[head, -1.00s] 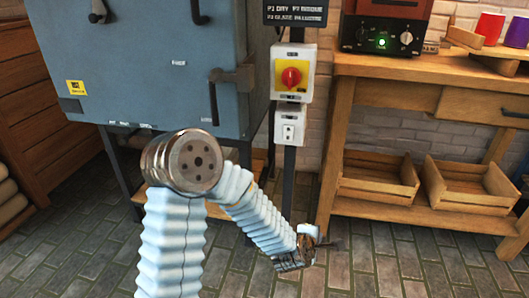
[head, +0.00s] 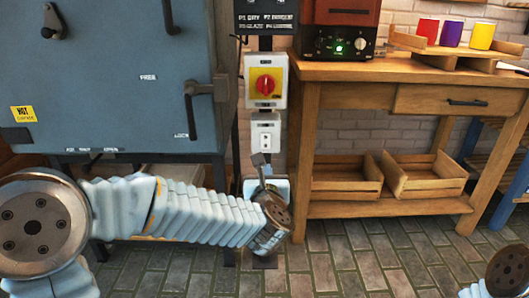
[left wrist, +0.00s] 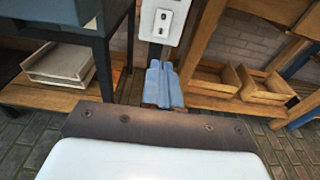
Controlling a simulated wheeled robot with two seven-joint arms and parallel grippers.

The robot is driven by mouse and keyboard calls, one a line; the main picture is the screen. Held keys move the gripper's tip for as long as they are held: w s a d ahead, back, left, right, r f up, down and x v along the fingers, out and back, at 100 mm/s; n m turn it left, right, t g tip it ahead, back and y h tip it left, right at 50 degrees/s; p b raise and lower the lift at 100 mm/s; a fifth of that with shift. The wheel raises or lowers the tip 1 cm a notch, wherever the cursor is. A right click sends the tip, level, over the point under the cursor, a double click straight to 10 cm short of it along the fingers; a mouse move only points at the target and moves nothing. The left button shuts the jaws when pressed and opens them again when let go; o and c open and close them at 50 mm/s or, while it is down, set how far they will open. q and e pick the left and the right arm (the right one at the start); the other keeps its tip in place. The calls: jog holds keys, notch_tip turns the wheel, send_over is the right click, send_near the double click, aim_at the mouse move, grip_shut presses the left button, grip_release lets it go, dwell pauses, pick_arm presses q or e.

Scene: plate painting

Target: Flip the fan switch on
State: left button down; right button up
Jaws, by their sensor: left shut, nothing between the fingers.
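A small white switch box (head: 264,132) is on the dark post, below a yellow plate with a red rotary knob (head: 265,86). I cannot read which of them is the fan switch. The small box also shows at the top of the left wrist view (left wrist: 165,20), with a dark slot on its face. My left gripper (head: 259,163) is just below the small box in the head view, fingers pointing up. In the left wrist view its blue-grey fingers (left wrist: 163,82) are shut and empty, with their tips below the box. Contact is not visible. My right gripper is out of view.
A blue kiln cabinet (head: 125,90) with a latch handle stands left of the post. A wooden workbench (head: 390,72) stands to the right, with a lit control box (head: 339,42), coloured cups and two crates on its lower shelf. The tiled floor in front is clear.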

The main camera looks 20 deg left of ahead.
aim_at(265, 147)
pick_arm(q)
jog(key=p+x, duration=0.2)
jog(key=x, duration=1.1)
jog(key=shift+w+a+f, duration=0.1)
jog(key=shift+w+f, duration=0.05)
jog(key=shift+w, duration=0.2)
